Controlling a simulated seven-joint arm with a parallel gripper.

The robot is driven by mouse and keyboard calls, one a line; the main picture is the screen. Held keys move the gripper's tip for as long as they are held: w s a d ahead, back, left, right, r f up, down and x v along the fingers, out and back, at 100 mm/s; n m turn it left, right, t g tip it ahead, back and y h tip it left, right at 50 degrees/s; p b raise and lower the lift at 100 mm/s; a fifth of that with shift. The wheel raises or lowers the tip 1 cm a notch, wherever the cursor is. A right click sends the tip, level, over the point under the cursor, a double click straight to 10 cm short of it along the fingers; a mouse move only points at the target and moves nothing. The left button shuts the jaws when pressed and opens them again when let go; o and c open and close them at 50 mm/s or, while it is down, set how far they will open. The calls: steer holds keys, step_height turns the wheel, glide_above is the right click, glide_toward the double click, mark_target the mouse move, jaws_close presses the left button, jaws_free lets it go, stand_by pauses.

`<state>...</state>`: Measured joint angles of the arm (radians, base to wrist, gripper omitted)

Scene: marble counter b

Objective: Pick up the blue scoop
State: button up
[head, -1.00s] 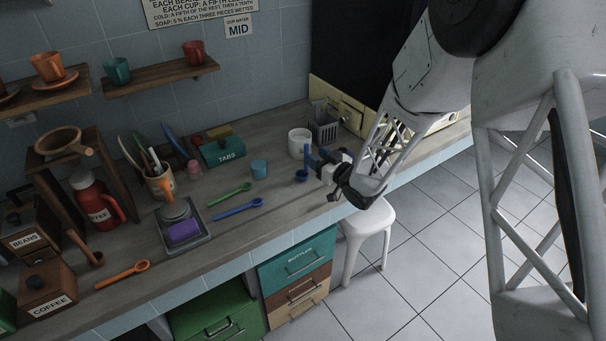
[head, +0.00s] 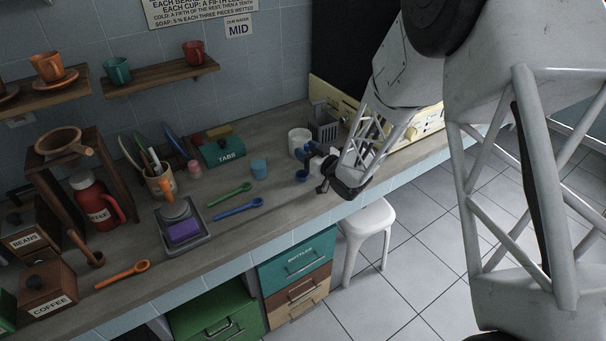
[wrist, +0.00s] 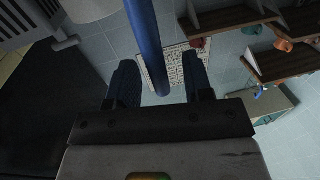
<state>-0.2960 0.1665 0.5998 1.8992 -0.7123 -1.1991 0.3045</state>
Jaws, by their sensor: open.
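The blue scoop (head: 302,176) stands on the counter with its round bowl low and its handle beside my gripper (head: 316,168). In the wrist view, a long blue handle (wrist: 148,40) runs down from the top edge, and its end lies between the two dark fingers of my gripper (wrist: 160,82). The fingers are open, with a gap on each side of the handle. The bowl is not visible in the wrist view. In the head view, my gripper partly hides the handle.
A white canister (head: 298,140) and a grey basket (head: 324,126) stand close behind the scoop. A white stool (head: 368,220) stands before the counter.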

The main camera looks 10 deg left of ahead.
steer(key=shift+x, duration=1.1)
jaws_close()
